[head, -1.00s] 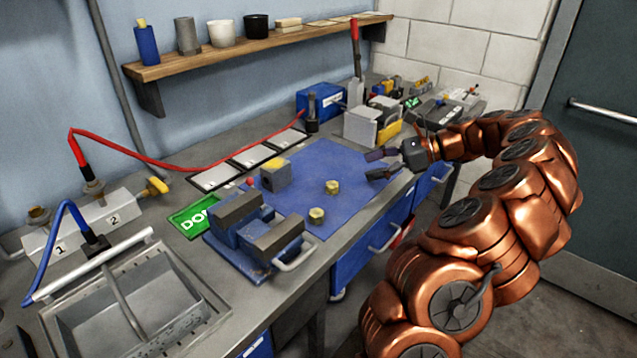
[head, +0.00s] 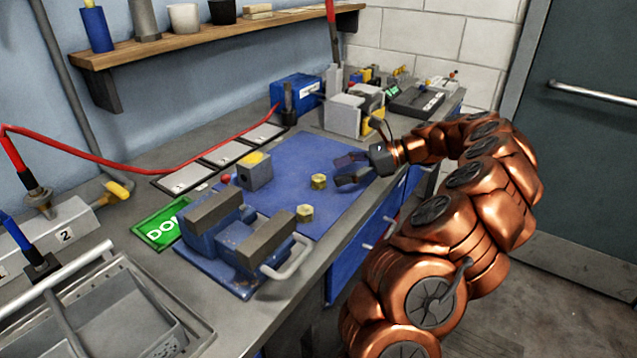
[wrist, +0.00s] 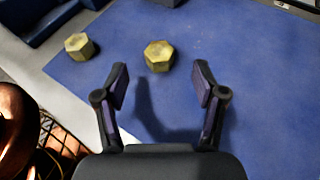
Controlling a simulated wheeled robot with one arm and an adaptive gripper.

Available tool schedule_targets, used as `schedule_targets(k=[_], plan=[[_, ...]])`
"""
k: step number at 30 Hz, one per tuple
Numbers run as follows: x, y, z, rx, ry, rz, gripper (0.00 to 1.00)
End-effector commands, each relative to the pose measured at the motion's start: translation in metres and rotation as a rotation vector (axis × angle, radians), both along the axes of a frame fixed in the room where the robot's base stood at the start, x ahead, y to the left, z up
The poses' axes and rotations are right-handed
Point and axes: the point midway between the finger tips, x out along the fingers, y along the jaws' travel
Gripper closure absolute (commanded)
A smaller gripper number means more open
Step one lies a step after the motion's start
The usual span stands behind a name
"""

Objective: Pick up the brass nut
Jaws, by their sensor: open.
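Two brass-coloured hex nuts lie on the blue mat (head: 285,150). One nut (head: 318,181) is nearer my gripper; the other nut (head: 305,213) lies nearer the vise (head: 235,238). My gripper (head: 349,170) is open and empty, just right of the nearer nut in the head view. In the wrist view the nearer nut (wrist: 158,56) sits just beyond the fingertips (wrist: 161,72), roughly centred between them and apart from both. The other nut (wrist: 80,46) is to the left, outside the left finger.
A grey block with a yellow top (head: 254,171) stands on the mat behind the vise. A green sign (head: 163,227) and a grey tray (head: 110,305) are to the left. Boxes and devices (head: 355,105) crowd the back of the bench. The mat around the nuts is clear.

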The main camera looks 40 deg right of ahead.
Motion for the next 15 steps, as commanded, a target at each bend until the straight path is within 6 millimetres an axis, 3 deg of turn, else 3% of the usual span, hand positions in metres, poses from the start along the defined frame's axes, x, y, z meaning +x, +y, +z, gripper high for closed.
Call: schedule_targets(k=[8,15], plan=[[0.010,0.014,-0.006,0.000,0.001,0.002,0.30],[0.027,0.038,-0.017,0.003,0.002,0.003,0.30]])
